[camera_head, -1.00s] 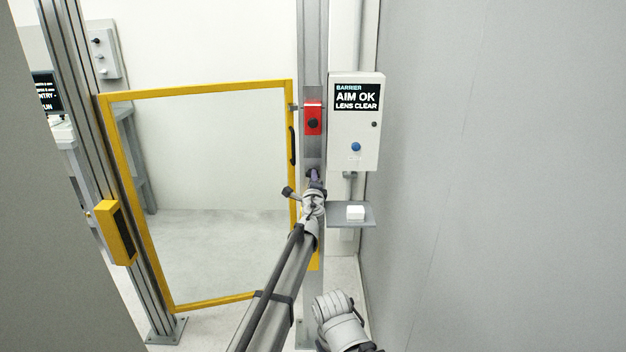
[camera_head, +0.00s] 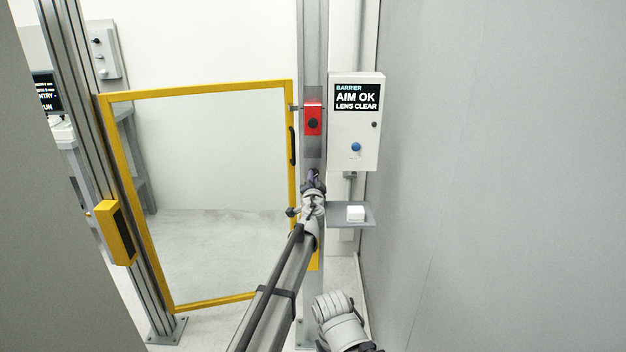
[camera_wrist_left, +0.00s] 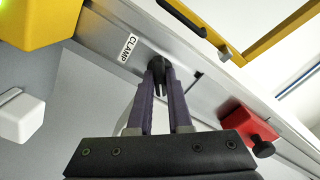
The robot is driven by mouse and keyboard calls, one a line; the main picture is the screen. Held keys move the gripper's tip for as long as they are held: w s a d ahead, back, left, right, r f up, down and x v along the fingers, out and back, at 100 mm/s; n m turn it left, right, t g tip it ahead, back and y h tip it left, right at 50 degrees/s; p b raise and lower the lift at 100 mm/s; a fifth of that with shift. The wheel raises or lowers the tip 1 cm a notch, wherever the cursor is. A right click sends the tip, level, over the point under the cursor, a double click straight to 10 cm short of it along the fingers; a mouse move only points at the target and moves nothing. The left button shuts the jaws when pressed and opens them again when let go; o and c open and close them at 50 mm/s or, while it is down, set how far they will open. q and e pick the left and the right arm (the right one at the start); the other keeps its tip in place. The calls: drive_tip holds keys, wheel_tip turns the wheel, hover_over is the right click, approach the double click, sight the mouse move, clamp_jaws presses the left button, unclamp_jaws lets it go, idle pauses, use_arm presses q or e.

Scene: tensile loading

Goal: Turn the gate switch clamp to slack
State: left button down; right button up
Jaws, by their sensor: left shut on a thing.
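The gate switch clamp is a small black knob (camera_wrist_left: 157,66) on the grey post, beside a white label reading CLAMP (camera_wrist_left: 128,47) in the left wrist view. My left gripper (camera_wrist_left: 161,80) has its two purple fingers shut on this knob. In the head view, my left gripper (camera_head: 314,175) is at the post below the red gate switch (camera_head: 313,118) and hides the knob. The red switch with its black knob also shows at the right of the left wrist view (camera_wrist_left: 243,124). My right gripper is not in view; only a pale arm part shows at the bottom.
A yellow-framed gate (camera_head: 200,92) with a black handle (camera_head: 292,146) stands left of the post. A barrier box (camera_head: 344,150) reading AIM OK, LENS CLEAR is to the right. Below it, a small shelf (camera_head: 340,221) carries a white block (camera_head: 355,213). A grey wall closes the right side.

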use_arm(q)
drive_tip(key=shift+n, duration=1.9)
drive_tip(key=c, duration=0.8)
unclamp_jaws()
drive_tip(key=shift+c, duration=0.2)
drive_tip(key=s, duration=0.8)
drive_tip(key=shift+w, duration=0.1)
